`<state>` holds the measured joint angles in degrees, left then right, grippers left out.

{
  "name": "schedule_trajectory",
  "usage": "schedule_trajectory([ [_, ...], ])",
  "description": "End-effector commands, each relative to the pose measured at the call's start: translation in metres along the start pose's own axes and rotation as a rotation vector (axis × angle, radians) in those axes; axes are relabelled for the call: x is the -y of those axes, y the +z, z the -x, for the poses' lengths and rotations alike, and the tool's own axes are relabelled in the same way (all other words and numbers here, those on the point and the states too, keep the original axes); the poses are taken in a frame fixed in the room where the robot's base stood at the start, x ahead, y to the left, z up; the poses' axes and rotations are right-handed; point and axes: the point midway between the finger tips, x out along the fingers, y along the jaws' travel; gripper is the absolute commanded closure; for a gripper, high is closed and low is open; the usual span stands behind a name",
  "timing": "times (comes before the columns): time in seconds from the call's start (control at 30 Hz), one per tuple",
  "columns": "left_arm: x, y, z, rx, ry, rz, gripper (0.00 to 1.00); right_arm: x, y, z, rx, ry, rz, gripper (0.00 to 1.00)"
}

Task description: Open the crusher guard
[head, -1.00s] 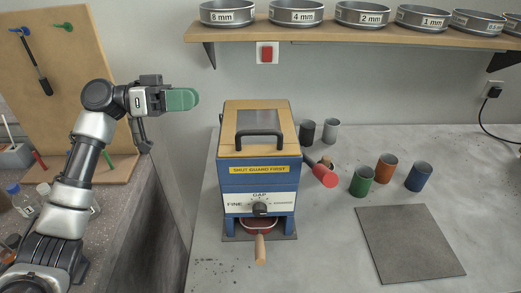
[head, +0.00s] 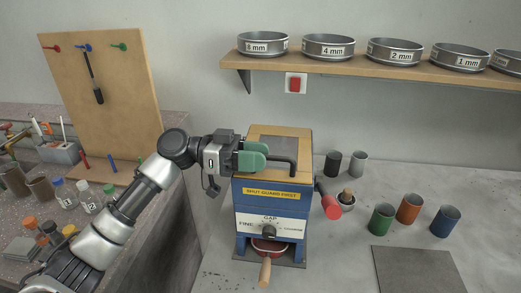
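The crusher (head: 250,205) is a blue box on the bench with a yellow "SHUT GUARD FIRST" label. Its guard (head: 300,134) is the tan lid with a grey window panel on top, and it lies down flat. A dark bar handle (head: 284,160) stands at the lid's front edge. My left gripper (head: 254,154), with green fingers, is at the left part of this handle and hides it. The fingers overlap the handle in the picture; whether they close on it I cannot tell. My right gripper is not in view.
A red-ended crank (head: 332,207) sticks out on the crusher's right, near a small cup. Green, orange and blue cups (head: 446,221) stand farther right. A shelf (head: 350,65) of sieves hangs above. A wooden-handled drawer (head: 265,270) is below.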

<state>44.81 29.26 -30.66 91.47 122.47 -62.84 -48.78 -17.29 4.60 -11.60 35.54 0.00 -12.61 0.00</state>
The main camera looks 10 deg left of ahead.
Motion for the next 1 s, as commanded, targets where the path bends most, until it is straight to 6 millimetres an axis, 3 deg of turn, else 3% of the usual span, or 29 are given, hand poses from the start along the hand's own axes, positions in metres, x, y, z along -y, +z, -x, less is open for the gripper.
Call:
schedule_trajectory([
  [0.4, 0.0002, 0.0002, -0.0095, 0.0, -0.001, 0.0, 0.62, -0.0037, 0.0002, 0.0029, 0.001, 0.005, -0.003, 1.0],
  [0.67, 0.0001, 0.0002, -0.0094, 0.0, 0.0, 0.001, 1.0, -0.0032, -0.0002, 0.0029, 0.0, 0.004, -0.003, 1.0],
  [1.0, -0.0002, -0.003, -0.0096, 0.0, 0.001, 0.015, 1.0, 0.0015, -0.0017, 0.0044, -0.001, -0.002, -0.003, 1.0],
])
